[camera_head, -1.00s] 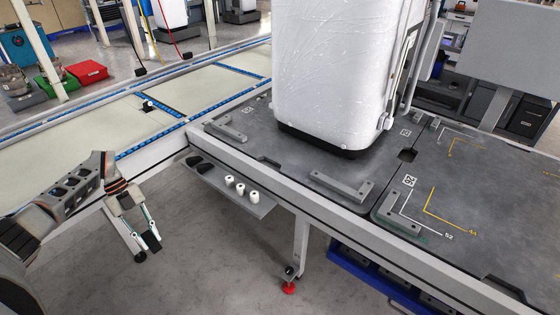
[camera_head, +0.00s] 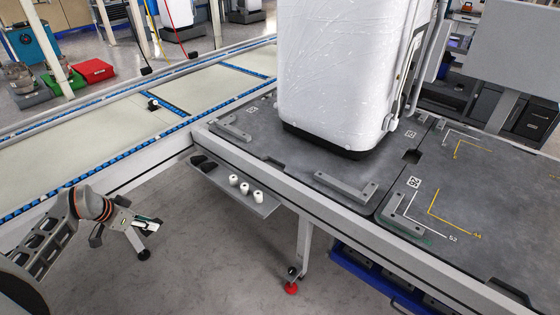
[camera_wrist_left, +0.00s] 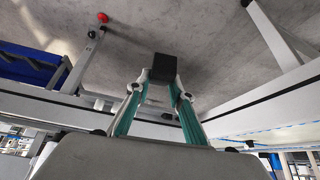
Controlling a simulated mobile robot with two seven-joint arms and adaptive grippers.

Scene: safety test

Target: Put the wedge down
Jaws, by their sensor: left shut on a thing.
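A small black block, the wedge (camera_wrist_left: 164,68), is between the fingertips of my left gripper (camera_wrist_left: 160,85) in the left wrist view. The gripper is shut on it. In the head view my left gripper (camera_head: 147,221) is at the lower left, beside the conveyor and above the grey floor, with its fingers pointing right. The wedge is small and partly hidden by the fingers there. My right gripper is not in view.
A shelf (camera_head: 262,207) under the bench edge holds dark pieces (camera_head: 203,163) and several white cylinders (camera_head: 244,188). A large white wrapped unit (camera_head: 345,70) stands on the grey bench (camera_head: 480,210). A conveyor leg stands behind my gripper. Blue crates (camera_head: 385,285) sit under the bench.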

